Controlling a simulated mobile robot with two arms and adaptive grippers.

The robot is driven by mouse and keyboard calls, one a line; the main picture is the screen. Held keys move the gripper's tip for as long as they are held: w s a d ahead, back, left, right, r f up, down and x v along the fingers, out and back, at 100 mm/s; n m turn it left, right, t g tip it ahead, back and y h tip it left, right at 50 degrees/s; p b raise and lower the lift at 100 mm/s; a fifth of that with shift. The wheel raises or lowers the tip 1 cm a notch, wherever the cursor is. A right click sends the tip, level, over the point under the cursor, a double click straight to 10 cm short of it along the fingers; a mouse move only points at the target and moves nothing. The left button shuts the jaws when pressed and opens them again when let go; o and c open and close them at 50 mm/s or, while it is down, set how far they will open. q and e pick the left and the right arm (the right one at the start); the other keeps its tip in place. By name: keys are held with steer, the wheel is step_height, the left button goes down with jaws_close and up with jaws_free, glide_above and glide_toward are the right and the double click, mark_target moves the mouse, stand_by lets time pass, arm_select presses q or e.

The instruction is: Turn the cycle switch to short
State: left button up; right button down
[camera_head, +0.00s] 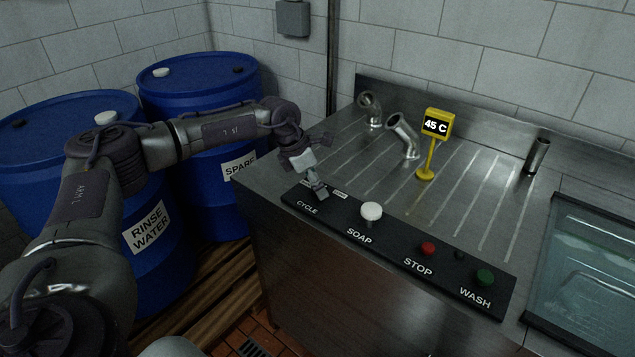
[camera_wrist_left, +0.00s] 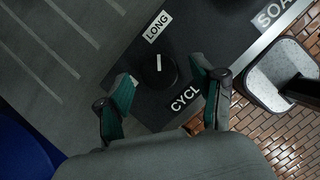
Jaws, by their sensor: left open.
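The cycle switch is a round black knob (camera_wrist_left: 157,72) with a white pointer mark. In the left wrist view the mark lies on the side towards the LONG label (camera_wrist_left: 157,27). The CYCLE lettering (camera_wrist_left: 185,99) is on the other side of the knob, partly covered by a finger. A small pale patch shows behind the left finger; I cannot read it. My left gripper (camera_wrist_left: 166,74) is open, one finger on each side of the knob; contact cannot be told. In the head view my left gripper (camera_head: 318,191) hides the knob above the CYCLE lettering (camera_head: 307,208). My right gripper is not in view.
The black control panel (camera_head: 395,236) also carries a white SOAP button (camera_head: 371,211), a red STOP button (camera_head: 428,248) and a green WASH button (camera_head: 485,277). A yellow display (camera_head: 437,124) reads 45 C. Blue drums (camera_head: 205,95) stand left of the steel counter (camera_head: 455,190).

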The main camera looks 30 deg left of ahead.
arm_select(q)
steer(key=shift+w+d+f, duration=0.1)
steer(key=shift+w+f, duration=0.1)
steer(key=shift+f, duration=0.25)
steer(key=shift+c, duration=0.2)
steer(key=c, duration=1.1)
